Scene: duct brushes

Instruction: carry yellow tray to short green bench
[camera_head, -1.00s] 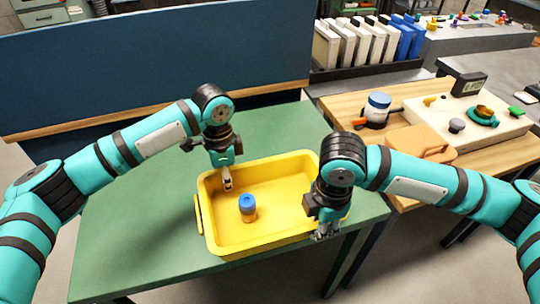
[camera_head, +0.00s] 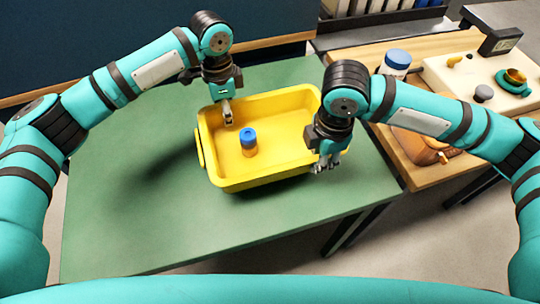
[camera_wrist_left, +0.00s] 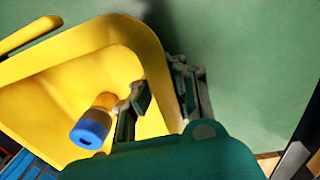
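The yellow tray (camera_head: 235,184) is held over the green bench (camera_head: 130,225), with a dark shadow below and left of it, so it appears raised off the top. A small orange container with a blue lid (camera_head: 249,142) stands inside it; it also shows in the left wrist view (camera_wrist_left: 92,128). My left gripper (camera_head: 228,113) is at the tray's back-left wall, one finger inside and one outside, shut on it. My right gripper (camera_head: 328,160) is at the right wall and appears shut on it; its fingertips are partly hidden.
A wooden table (camera_head: 405,165) at right holds a white jar with blue lid (camera_head: 396,63), a brown case (camera_head: 420,148) and a cream panel (camera_head: 455,75). A dark blue partition (camera_head: 90,40) stands behind. The bench's left and front are clear.

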